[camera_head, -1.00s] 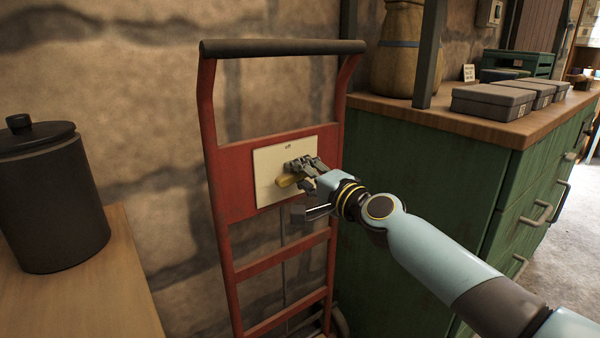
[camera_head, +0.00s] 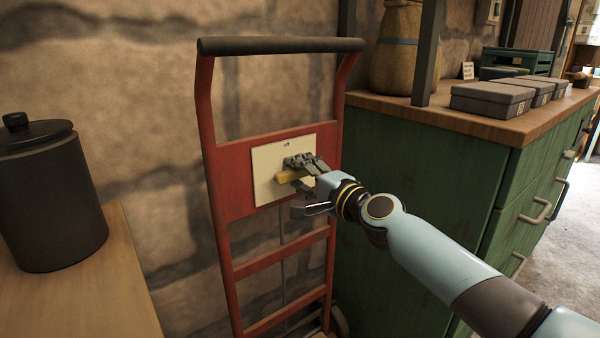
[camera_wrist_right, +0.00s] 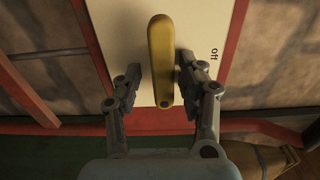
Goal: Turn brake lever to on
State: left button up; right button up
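The yellow brake lever (camera_head: 289,178) sits on a cream plate (camera_head: 264,190) fixed to the red hand truck (camera_head: 232,170). It lies roughly sideways across the plate. My right gripper (camera_head: 304,184) is at the plate, with one finger above the lever and one below. In the right wrist view the lever (camera_wrist_right: 160,55) stands between the two fingers of my right gripper (camera_wrist_right: 158,80). The fingers are open, with a small gap visible on each side. The word "off" shows on the plate (camera_wrist_right: 213,54) beside the lever. My left gripper is out of view.
A green cabinet (camera_head: 430,180) with a wooden top stands right of the hand truck, bearing grey boxes (camera_head: 490,98) and a sack (camera_head: 398,50). A dark lidded canister (camera_head: 48,205) stands on a wooden surface (camera_head: 115,280) at left. A stone wall is behind.

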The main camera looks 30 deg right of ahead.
jog(key=shift+r, duration=0.1)
jog(key=s, duration=0.7)
jog(key=shift+s+d, duration=0.2)
jog(key=shift+d, duration=0.25)
